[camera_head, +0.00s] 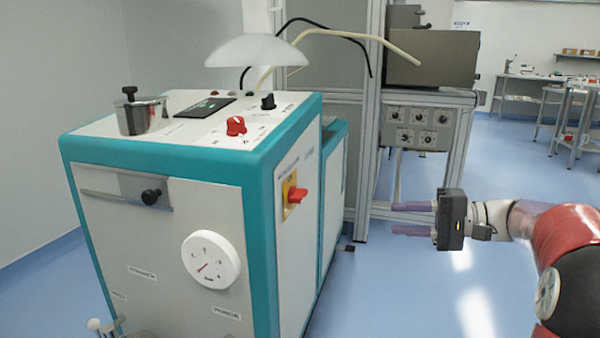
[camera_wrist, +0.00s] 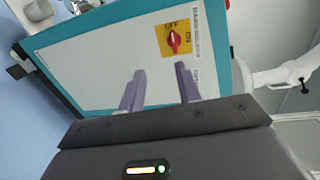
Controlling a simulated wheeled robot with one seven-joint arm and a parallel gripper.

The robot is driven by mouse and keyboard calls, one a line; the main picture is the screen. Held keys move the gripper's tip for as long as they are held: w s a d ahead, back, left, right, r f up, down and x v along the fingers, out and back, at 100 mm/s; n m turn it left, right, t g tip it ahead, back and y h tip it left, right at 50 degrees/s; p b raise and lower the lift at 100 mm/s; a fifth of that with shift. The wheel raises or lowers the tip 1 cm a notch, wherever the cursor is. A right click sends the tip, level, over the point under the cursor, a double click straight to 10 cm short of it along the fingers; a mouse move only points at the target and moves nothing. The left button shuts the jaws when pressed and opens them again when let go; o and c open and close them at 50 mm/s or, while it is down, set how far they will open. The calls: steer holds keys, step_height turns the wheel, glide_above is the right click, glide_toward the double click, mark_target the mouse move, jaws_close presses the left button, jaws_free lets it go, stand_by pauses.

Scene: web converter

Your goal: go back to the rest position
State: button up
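My gripper (camera_head: 410,218) is at the right of the head view, in free air to the right of the teal and grey machine (camera_head: 262,150). Its two purple fingers point left toward the machine's side and stand apart with nothing between them. In the wrist view my gripper (camera_wrist: 160,90) also shows both fingers spread and empty. Beyond them is the machine's side panel with a red switch on a yellow plate (camera_wrist: 173,40). The same red switch (camera_head: 296,195) shows in the head view. The fingers are apart from it.
The machine's top carries a metal pot (camera_head: 140,117) and a red knob (camera_head: 236,126), under a white hood (camera_head: 256,50). A metal frame (camera_head: 368,120) with a control box stands behind. Blue floor (camera_head: 440,290) is clear below my gripper. Tables (camera_head: 575,130) stand far right.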

steer(key=s+a+f+g+h+p, duration=0.35)
steer(key=s+a+h, duration=0.35)
steer(key=s+a, duration=0.4)
steer(key=s+d+f+n+t+h+p, duration=0.1)
steer(key=s+d+t+h+p, duration=0.1)
steer(key=s, duration=0.5)
steer(key=s+d+f+n+t+h+p, duration=0.1)
steer(key=s+d+f+n+t+h, duration=0.1)
steer(key=s+d+h, duration=0.2)
steer(key=s+h, duration=0.2)
steer(key=shift+s+n+h+p, duration=0.3)
steer(key=shift+s+h+p, duration=0.1)
steer(key=shift+o, duration=0.5)
